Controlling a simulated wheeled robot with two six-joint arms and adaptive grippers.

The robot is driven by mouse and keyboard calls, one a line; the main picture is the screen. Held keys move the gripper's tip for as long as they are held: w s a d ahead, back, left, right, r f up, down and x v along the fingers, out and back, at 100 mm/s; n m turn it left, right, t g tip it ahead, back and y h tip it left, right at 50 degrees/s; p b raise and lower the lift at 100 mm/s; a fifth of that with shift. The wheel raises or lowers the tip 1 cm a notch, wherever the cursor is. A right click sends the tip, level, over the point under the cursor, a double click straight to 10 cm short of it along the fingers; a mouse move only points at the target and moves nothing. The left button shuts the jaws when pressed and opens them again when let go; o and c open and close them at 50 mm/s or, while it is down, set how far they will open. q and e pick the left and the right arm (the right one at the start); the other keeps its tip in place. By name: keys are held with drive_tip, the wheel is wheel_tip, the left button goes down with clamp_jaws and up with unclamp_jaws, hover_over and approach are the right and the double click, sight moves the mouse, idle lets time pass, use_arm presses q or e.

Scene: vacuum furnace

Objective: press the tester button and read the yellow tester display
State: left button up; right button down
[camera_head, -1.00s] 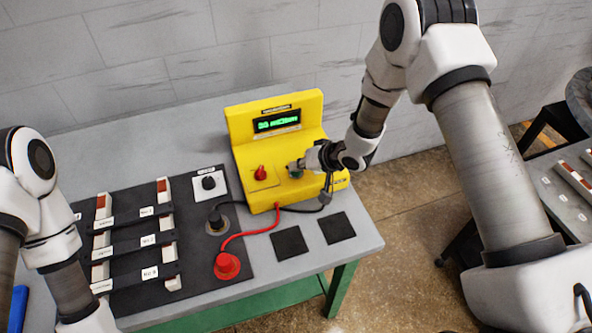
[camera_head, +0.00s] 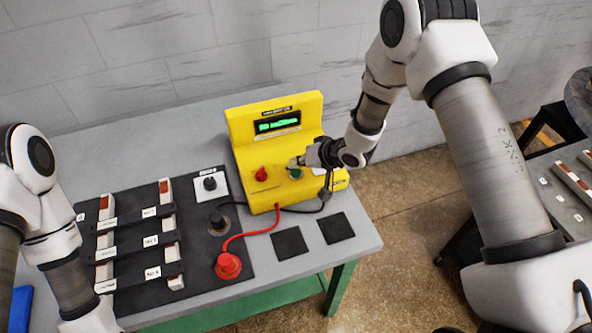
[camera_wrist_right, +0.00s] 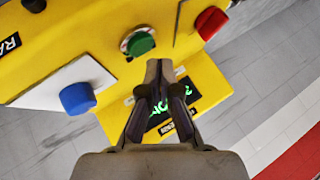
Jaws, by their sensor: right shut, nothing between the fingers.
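The yellow tester (camera_head: 277,150) stands at the back right of the grey table. Its display (camera_head: 277,123) is lit with green characters too small to read. The green button (camera_head: 296,173) is on its front, right of a red knob (camera_head: 261,174). My right gripper (camera_head: 298,163) is shut and empty, its fingertips close to the green button. In the right wrist view the green button (camera_wrist_right: 140,42) shows just beyond the fingertips (camera_wrist_right: 158,64); I cannot tell if they touch. The fingers partly cover the display (camera_wrist_right: 170,108) there. My left gripper is out of view; only its arm shows at the left.
Two black pads (camera_head: 290,243) lie at the front right. A second table (camera_head: 570,195) stands at right.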

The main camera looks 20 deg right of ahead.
sight(298, 173)
wheel_tip(298, 173, up, 5)
drive_tip(key=p, duration=0.4)
drive_tip(key=shift+f, duration=0.1)
idle(0.5)
